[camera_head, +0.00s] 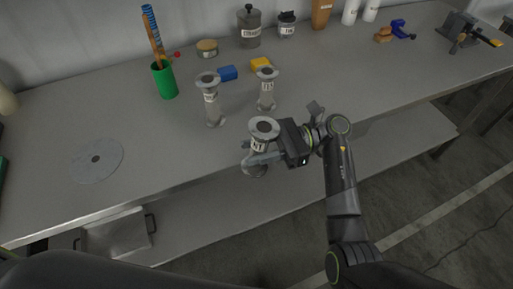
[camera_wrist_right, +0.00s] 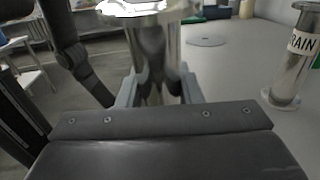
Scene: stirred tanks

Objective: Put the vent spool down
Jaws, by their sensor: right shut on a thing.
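The vent spool (camera_head: 263,128) is a grey metal pipe piece with a flange at each end and a white label, partly readable as "ENT". My right gripper (camera_head: 260,155) is shut around its middle and holds it roughly upright at the bench's front edge. In the right wrist view the spool (camera_wrist_right: 149,45) stands between the two fingers; its lower end is hidden by the gripper. I cannot tell from these views whether its bottom flange touches anything. My left gripper is not in view.
Two similar spools stand on the bench (camera_head: 140,125), one behind left (camera_head: 211,105) and one behind (camera_head: 266,92). A spool labelled "RAIN" (camera_wrist_right: 295,60) shows in the wrist view. A grey disc (camera_head: 97,160) lies left, with bare bench around it. A green cup (camera_head: 164,82) stands farther back.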

